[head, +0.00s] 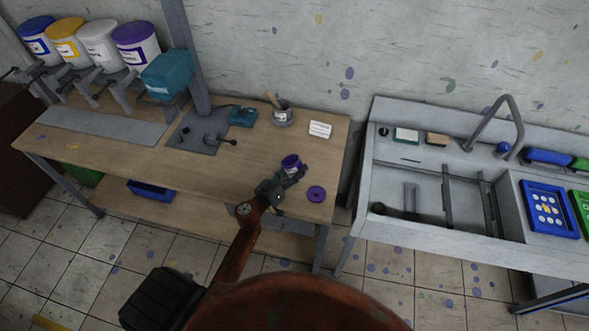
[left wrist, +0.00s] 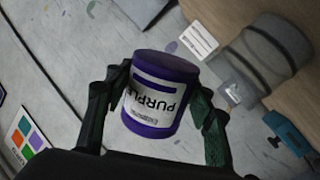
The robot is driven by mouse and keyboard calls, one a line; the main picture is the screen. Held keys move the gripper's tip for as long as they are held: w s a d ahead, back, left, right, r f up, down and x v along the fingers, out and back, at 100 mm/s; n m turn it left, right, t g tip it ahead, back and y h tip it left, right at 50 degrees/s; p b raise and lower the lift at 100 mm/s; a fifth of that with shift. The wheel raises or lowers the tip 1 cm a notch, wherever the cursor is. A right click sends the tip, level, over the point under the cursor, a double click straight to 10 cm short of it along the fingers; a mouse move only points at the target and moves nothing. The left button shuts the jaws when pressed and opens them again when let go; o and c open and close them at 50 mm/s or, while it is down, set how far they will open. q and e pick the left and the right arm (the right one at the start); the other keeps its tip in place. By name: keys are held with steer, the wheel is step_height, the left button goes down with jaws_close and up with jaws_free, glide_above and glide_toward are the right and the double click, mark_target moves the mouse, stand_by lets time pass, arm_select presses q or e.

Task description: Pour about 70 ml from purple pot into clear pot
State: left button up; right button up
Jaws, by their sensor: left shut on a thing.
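The purple pot (head: 291,162) is held near the front right of the wooden bench. In the left wrist view the purple pot (left wrist: 155,105) shows its white label reading PURPLE, upside down. My left gripper (head: 284,176) is shut on it, with one finger on each side. I cannot tell its fill level. The clear pot (head: 283,117) stands farther back on the bench with a stick in it, apart from the purple pot. A greyish see-through vessel (left wrist: 268,55) in the left wrist view appears to be it. My right gripper is not in view.
A purple lid (head: 316,193) lies near the bench's right edge. A white card (head: 320,129) and a teal device (head: 243,117) are beside the clear pot. Several paint buckets (head: 100,42) stand at the back left. A sink unit (head: 420,180) is across a gap.

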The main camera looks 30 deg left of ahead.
arm_select(q)
steer(key=shift+r, duration=0.1)
steer(key=shift+d+n+p, duration=0.1)
steer(key=shift+n+p, duration=0.2)
steer(key=shift+p, duration=0.25)
stand_by(0.3)
steer(key=shift+n+p, duration=0.4)
steer(key=shift+p, duration=0.3)
steer(key=shift+r, duration=0.1)
steer(key=shift+d+n+p, duration=0.1)
steer(key=shift+n+p, duration=0.2)
steer(key=shift+p, duration=0.25)
stand_by(0.3)
steer(key=shift+p, duration=0.5)
steer(key=shift+n, duration=0.3)
stand_by(0.5)
